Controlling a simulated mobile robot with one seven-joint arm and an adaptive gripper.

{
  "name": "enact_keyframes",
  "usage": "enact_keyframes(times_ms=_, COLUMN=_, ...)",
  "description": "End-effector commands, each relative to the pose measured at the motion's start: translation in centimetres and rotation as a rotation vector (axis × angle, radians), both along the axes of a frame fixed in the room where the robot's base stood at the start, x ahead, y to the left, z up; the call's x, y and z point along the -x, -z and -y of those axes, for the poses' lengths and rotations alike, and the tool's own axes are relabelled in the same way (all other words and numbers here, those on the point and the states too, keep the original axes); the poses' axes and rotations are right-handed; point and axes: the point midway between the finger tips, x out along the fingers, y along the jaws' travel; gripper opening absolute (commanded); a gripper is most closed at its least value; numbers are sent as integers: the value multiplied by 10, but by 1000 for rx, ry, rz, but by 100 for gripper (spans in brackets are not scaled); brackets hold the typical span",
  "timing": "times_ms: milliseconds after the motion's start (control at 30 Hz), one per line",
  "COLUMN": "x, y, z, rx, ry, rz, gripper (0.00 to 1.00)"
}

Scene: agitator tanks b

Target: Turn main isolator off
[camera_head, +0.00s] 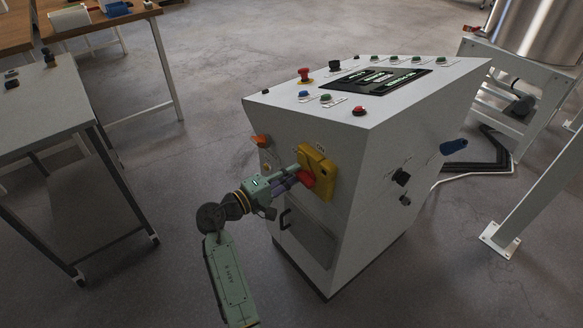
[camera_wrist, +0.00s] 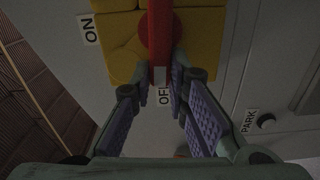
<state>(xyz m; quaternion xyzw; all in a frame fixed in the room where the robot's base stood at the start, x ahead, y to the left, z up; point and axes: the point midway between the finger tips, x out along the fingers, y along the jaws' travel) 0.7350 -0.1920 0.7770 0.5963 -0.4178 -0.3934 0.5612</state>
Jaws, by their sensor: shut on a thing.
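The main isolator is a yellow plate (camera_head: 322,172) with a red handle (camera_head: 307,180) on the front of the grey control cabinet. In the wrist view the red handle (camera_wrist: 160,35) runs straight down the yellow plate (camera_wrist: 121,55), its end by the OFF label (camera_wrist: 163,98). The ON label (camera_wrist: 90,30) is at the plate's left. My gripper (camera_head: 301,178) is at the handle from the left. In the wrist view its fingertips (camera_wrist: 160,86) are shut around the handle's lower end, one on each side. The fingers partly hide the handle's end and the OFF label.
The cabinet (camera_head: 375,170) has buttons and a screen on its sloped top, and an orange knob (camera_head: 260,140) left of the isolator. A blue handle (camera_head: 453,146) sticks out on its right side. A grey table (camera_head: 40,110) stands at left, with open floor between.

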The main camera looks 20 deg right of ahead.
Motion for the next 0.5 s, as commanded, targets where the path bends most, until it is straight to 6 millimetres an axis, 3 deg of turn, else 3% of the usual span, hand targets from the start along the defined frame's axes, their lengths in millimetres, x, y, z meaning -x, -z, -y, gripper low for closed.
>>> enact_keyframes(times_ms=500, x=0, y=3, z=0, rx=28, ry=0, rz=-73, gripper=0)
